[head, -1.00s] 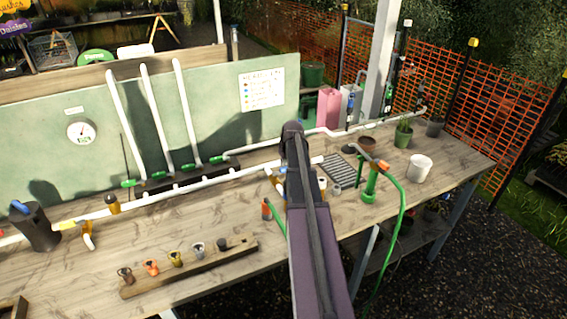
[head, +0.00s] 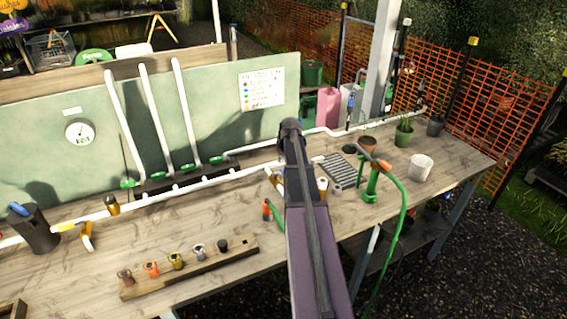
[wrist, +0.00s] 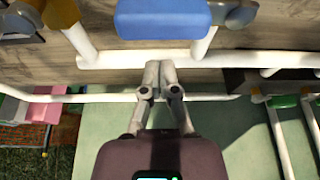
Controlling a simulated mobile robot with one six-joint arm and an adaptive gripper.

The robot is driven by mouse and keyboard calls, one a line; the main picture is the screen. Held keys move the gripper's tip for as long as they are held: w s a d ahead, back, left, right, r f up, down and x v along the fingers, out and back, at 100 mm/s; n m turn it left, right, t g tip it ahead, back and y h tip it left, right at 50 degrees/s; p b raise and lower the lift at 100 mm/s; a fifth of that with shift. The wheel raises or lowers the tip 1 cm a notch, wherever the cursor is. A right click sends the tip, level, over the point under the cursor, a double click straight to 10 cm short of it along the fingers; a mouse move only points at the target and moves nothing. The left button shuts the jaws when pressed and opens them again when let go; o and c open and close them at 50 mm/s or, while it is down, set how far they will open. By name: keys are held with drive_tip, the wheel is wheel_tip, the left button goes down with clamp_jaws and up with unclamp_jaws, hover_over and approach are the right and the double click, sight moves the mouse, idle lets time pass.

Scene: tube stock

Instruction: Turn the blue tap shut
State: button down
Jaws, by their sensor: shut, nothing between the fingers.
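In the wrist view, the blue tap's block-shaped handle (wrist: 163,18) fills the top middle. I see a gap in the picture between tips and handle; depth is hard to judge. In the head view, my arm hides the gripper and most of the tap area.
A green hose (head: 402,205) and stand are right of my arm.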

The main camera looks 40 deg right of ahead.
drive_tip(key=p+v, duration=0.9)
drive_tip(key=shift+w+r, duration=0.25)
drive_tip(key=shift+r, duration=0.25)
idle(0.6)
drive_tip(key=s+a+f+n+g, duration=0.1)
drive_tip(key=a, duration=1)
drive_tip(key=s+a+f+g, duration=0.1)
drive_tip(key=s+a, duration=0.1)
drive_tip(key=a, duration=1)
drive_tip(key=s+a+g+b, duration=0.1)
drive_tip(key=s+a, duration=0.4)
drive_tip(key=a, duration=0.5)
drive_tip(key=s+a+f+n+b, duration=0.1)
drive_tip(key=s+a, duration=0.5)
drive_tip(key=a, duration=0.4)
drive_tip(key=shift+s+f+g+y, duration=0.25)
drive_tip(key=shift+f+g+y, duration=0.05)
drive_tip(key=shift+f+g, duration=0.1)
